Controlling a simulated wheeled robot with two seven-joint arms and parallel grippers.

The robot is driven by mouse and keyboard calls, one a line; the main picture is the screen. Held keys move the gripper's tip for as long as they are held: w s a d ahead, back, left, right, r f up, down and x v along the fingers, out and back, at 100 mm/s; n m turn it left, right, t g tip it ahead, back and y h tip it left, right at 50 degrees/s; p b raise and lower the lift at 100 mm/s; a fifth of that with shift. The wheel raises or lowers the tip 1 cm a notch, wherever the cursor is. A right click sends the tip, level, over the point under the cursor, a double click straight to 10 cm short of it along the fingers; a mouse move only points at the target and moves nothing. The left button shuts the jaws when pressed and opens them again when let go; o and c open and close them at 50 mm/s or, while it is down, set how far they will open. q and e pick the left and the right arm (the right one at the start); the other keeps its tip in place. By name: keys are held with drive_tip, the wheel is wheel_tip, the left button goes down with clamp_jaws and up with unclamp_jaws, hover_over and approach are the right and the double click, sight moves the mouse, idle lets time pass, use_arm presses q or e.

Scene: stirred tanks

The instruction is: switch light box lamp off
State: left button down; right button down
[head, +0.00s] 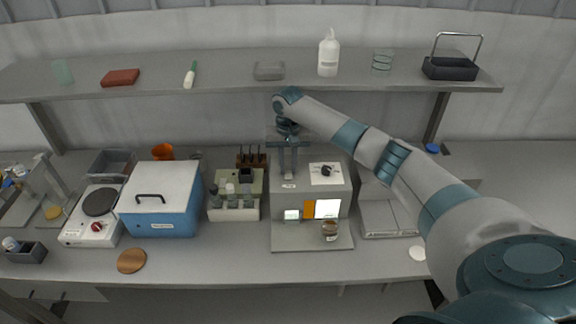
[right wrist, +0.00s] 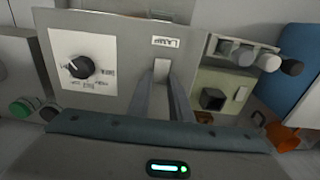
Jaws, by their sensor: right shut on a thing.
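The light box (head: 281,203) is a grey box at the middle of the bench. Its front has a bright white lit window (head: 327,208) with an orange panel (head: 309,208) beside it. My right gripper (head: 288,173) points down onto the left part of its top. In the right wrist view my right gripper (right wrist: 163,75) is shut, its fingers on either side of a small pale switch (right wrist: 162,68). A small label (right wrist: 165,42), which seems to read lamp, lies just beyond the switch. My left gripper is not in view.
A black knob (head: 326,170) on a white plate sits on the box top, right of my gripper. A small jar (head: 329,231) stands in front of the window. A bottle rack (head: 234,212) and a blue box (head: 160,215) stand to the left. A shelf (head: 220,88) runs behind.

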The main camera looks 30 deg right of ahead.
drive_tip(key=shift+s+a+t+h, duration=0.2)
drive_tip(key=shift+s+t+h, duration=0.15)
drive_tip(key=shift+t+h, duration=0.55)
drive_tip(key=c, duration=1.6)
unclamp_jaws()
drive_tip(key=shift+t, duration=0.3)
drive_tip(key=shift+r, duration=0.2)
drive_tip(key=shift+s+a+r+b, duration=0.15)
drive_tip(key=shift+r+b, duration=0.25)
drive_tip(key=shift+r, duration=0.2)
drive_tip(key=shift+d+b+v, duration=0.15)
drive_tip(key=shift+b+v, duration=0.85)
drive_tip(key=shift+v, duration=2.95)
drive_tip(key=shift+d+b+v, duration=0.2)
drive_tip(key=shift+b+v, duration=0.8)
drive_tip(key=shift+v, duration=3)
